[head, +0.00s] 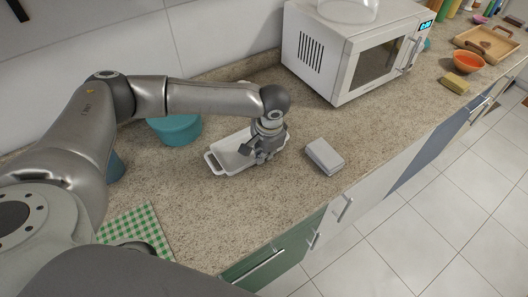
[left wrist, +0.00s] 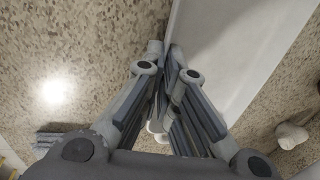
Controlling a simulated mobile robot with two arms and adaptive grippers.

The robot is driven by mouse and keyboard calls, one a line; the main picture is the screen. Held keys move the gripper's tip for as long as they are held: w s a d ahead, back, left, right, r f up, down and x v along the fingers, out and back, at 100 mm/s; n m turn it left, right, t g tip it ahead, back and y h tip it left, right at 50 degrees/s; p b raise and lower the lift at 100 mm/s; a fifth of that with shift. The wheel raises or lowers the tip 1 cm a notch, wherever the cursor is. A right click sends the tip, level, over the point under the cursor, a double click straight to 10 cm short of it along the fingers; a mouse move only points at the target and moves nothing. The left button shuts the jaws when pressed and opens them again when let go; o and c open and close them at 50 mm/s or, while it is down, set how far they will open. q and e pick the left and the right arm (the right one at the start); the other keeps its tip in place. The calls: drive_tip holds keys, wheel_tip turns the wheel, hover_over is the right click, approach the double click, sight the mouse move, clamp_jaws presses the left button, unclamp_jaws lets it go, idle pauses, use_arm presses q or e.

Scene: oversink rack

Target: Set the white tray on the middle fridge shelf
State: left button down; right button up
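The white tray (head: 232,155) is on the speckled counter, near the middle of the head view, with a loop handle at its left end. Its pale surface and long edge also show in the left wrist view (left wrist: 235,45). My left gripper (head: 258,154) points down at the tray's right part. In the left wrist view its fingertips (left wrist: 166,48) are close together on the tray's edge, with the rim seeming to pass between them. I cannot tell whether the tray is lifted. My right gripper is not in view. No fridge or shelf is in view.
A light grey box (head: 325,155) lies right of the tray. A teal pot (head: 175,130) stands behind my left arm. A white microwave (head: 350,50) stands at the back. A green checked cloth (head: 138,226) lies near the front left. Counter between tray and front edge is clear.

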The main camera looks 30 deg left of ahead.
use_arm(q)
drive_tip(key=shift+f, duration=0.1)
drive_tip(key=c, duration=1.6)
unclamp_jaws()
drive_tip(key=shift+c, duration=0.2)
